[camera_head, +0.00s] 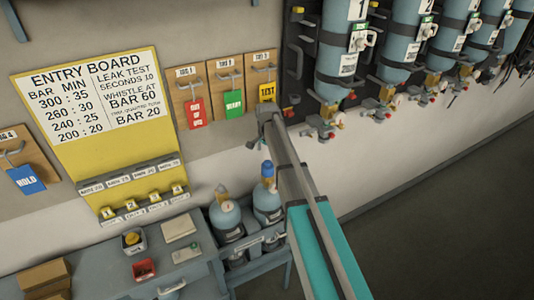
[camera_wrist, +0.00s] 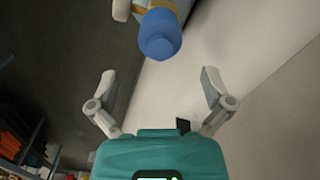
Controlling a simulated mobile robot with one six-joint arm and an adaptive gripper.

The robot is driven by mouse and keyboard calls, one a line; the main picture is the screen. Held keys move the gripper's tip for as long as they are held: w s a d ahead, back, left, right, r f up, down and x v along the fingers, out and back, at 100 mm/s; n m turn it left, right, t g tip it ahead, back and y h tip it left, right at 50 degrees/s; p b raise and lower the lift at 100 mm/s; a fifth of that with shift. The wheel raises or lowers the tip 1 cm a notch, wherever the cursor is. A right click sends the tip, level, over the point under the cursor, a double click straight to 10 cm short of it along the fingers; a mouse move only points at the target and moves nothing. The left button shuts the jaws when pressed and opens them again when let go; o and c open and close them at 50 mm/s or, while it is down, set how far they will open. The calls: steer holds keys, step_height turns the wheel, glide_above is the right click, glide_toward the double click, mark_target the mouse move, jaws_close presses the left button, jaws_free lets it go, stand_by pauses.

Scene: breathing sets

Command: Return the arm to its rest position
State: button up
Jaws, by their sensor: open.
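My gripper (camera_wrist: 158,76) is open in the wrist view, its two fingers spread wide with nothing between them. A blue cap (camera_wrist: 160,34) on a cylinder shows beyond the fingertips, apart from them. In the head view my arm (camera_head: 320,240) reaches up from the bottom right, across the picture, towards the wall below the hanging tags.
A second cylinder (camera_head: 226,217) stands beside it in a grey rack. Several blue cylinders (camera_head: 399,40) hang along the wall at upper right. The yellow entry board (camera_head: 100,160) is on the wall. Dark floor at right is clear.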

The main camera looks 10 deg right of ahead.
steer(key=shift+s, duration=0.1)
stand_by(0.4)
steer(key=s+f+n+b, duration=0.3)
steer(key=s, duration=0.6)
steer(key=s+d+f+n+b, duration=0.1)
steer(key=s+f+n+b, duration=0.2)
steer(key=s, duration=0.7)
steer(key=s+d+f+n+b, duration=0.1)
steer(key=s+f+n+b, duration=0.2)
steer(key=s, duration=0.6)
steer(key=shift+s+d+f+n+b, duration=0.15)
steer(key=shift+s+f+n+b, duration=0.2)
steer(key=shift+n+b, duration=0.05)
stand_by(2.2)
